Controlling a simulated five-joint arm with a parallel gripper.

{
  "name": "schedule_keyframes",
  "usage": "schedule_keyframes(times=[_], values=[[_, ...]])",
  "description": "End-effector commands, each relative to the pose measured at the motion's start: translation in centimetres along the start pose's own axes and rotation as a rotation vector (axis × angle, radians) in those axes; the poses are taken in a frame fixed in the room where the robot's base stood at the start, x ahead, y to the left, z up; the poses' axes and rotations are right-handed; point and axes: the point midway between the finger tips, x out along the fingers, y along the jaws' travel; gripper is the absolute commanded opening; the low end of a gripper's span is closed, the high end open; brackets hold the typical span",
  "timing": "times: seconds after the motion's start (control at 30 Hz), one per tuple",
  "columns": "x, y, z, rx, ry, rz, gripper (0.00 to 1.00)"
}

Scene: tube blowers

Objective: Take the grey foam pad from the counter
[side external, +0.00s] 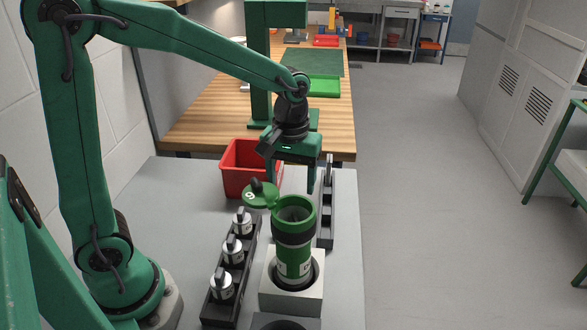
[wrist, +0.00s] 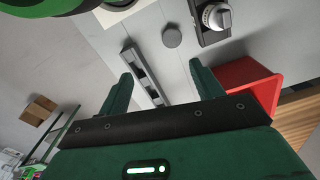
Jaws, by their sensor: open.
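A small round grey disc, which looks like the foam pad (wrist: 172,36), lies flat on the grey counter (wrist: 165,14) in the wrist view. It sits beyond my fingertips, a little right of the middle between them. I cannot make it out in the side view, where the green tube and its lid stand in front of that area. My gripper (side external: 292,184) is open and empty, pointing down above the counter behind the green tube. Its two green fingers also show spread apart in the wrist view (wrist: 160,72).
The green tube (side external: 294,262) stands upright in a pale block (side external: 290,296), its lid (side external: 262,197) swung open. A rack with several silver-knobbed pieces (side external: 232,250) is at left. A dark slotted rack (side external: 327,215) is at right. A red bin (side external: 237,165) stands behind.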

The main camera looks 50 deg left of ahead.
Motion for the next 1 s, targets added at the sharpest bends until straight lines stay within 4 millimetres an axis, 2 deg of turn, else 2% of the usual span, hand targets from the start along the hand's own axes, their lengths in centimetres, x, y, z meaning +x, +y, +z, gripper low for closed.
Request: schedule_keyframes(times=[0.03, 0.3, 0.5, 0.7, 1.0], values=[[1.0, -0.3, -0.1, 0.051, -0.004, -0.003, 0.66], [5.2, -1.7, -0.3, 0.342, -0.004, -0.002, 0.66], [7.4, -2.6, -0.3, 0.512, -0.002, -0.001, 0.66], [8.2, -3.0, -0.3, 0.583, 0.000, 0.000, 0.66], [9.0, -3.0, -0.3, 0.587, -0.001, 0.000, 0.66]])
